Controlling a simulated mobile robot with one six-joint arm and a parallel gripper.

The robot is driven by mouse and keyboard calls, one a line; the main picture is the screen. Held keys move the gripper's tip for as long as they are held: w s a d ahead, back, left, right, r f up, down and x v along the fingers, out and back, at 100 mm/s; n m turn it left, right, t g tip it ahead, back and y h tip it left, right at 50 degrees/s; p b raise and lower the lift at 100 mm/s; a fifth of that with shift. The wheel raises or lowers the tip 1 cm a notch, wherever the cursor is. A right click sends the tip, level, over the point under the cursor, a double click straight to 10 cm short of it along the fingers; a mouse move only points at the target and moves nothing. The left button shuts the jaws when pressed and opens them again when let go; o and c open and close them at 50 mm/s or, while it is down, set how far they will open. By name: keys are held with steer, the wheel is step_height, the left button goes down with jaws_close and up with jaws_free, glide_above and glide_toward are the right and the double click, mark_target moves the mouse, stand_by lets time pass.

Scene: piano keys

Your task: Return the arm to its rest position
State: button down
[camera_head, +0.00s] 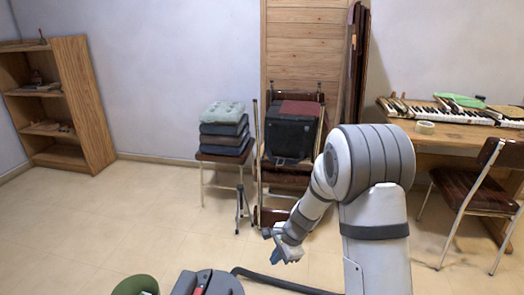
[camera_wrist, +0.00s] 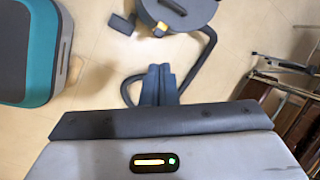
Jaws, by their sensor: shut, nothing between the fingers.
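My arm rises at the lower right of the head view and bends down to the left. My gripper (camera_head: 287,253) hangs at its end, pointing down above the tiled floor. In the wrist view its two dark fingers (camera_wrist: 159,80) stand side by side, pressed together, with nothing held. The gripper is apart from the furniture.
A desk (camera_head: 455,146) with piano keys (camera_head: 447,113) and a tape roll (camera_head: 425,127) stands at the right, with a chair (camera_head: 470,190) before it. Stacked cushions (camera_head: 224,130) and chairs stand at the back. A shelf (camera_head: 85,100) stands left. The left floor is clear.

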steer(key=s+d+r+n+h+p, duration=0.1)
steer(key=s+d+r+n+p, duration=0.25)
steer(key=r, duration=0.75)
steer(key=s+d+r+n+p, duration=0.1)
steer(key=s+r+n+p, duration=0.25)
steer(key=s+r, duration=0.6)
steer(key=s+d+r+n+h+p, duration=0.1)
steer(key=s+d+r+n+p, duration=0.1)
steer(key=r, duration=0.3)
steer(key=s+d+r+n+t+h+p, duration=0.1)
steer(key=s+d+r+n+p, duration=0.1)
steer(key=s+r, duration=0.3)
steer(key=s+d+r+n+h+p, duration=0.1)
steer(key=s+d+r+n+p, duration=0.1)
steer(key=s+r+p, duration=0.2)
steer(key=shift+s+d+r, duration=0.15)
steer(key=shift+s+r, duration=0.1)
steer(key=shift+r, duration=0.65)
